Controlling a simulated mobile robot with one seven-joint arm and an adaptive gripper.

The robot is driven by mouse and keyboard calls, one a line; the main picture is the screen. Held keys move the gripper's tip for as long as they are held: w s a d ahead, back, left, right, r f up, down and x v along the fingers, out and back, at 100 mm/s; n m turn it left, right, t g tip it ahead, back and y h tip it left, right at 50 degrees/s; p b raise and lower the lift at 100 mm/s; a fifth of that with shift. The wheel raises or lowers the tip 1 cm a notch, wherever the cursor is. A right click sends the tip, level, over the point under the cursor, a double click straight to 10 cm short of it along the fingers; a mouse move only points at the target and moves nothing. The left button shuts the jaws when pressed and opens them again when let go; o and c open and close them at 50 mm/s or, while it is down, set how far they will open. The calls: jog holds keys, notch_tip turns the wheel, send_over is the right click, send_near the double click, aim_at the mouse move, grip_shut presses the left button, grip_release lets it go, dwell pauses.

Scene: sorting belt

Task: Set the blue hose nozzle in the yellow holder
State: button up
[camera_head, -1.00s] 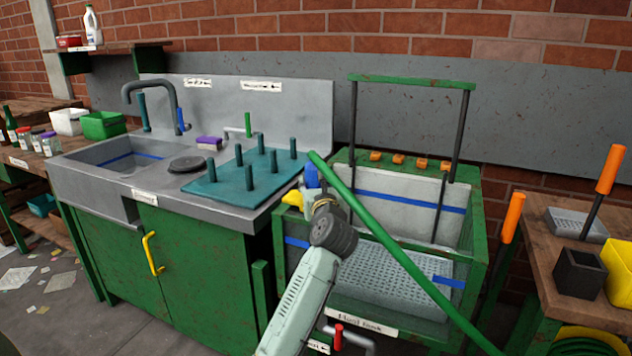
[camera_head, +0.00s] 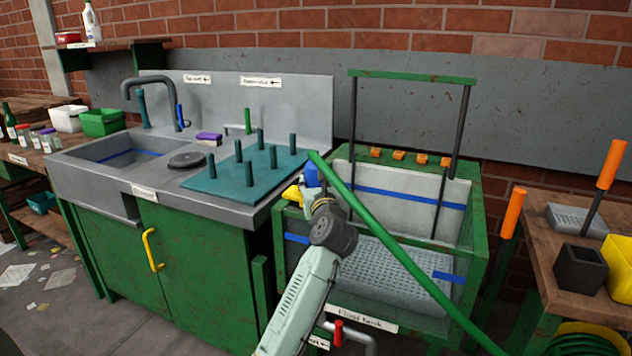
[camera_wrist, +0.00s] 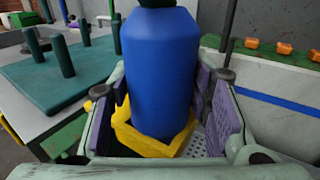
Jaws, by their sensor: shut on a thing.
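The blue hose nozzle (camera_wrist: 160,75) stands upright between the purple pads of my gripper (camera_wrist: 165,105) in the wrist view. My gripper is shut on it. The yellow holder (camera_wrist: 150,148) surrounds the nozzle's lower end in that view; how deep the nozzle sits is hidden. In the head view, the nozzle (camera_head: 311,176) shows only partly behind my gripper (camera_head: 318,190). The yellow holder (camera_head: 293,193) shows at the left rim of the green wash basin. A green hose (camera_head: 400,258) runs from the nozzle's top down to the right.
A teal peg board (camera_head: 225,185) lies on the sink counter to the left. The green-framed basin (camera_head: 400,270) has a tall frame with dark posts (camera_head: 353,120). A wooden table (camera_head: 545,262) with a dark box (camera_head: 580,268) stands at the right.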

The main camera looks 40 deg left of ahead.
jog(key=shift+f, duration=0.15)
jog(key=o, duration=1)
jog(key=shift+o, duration=0.2)
jog(key=v, duration=1.2)
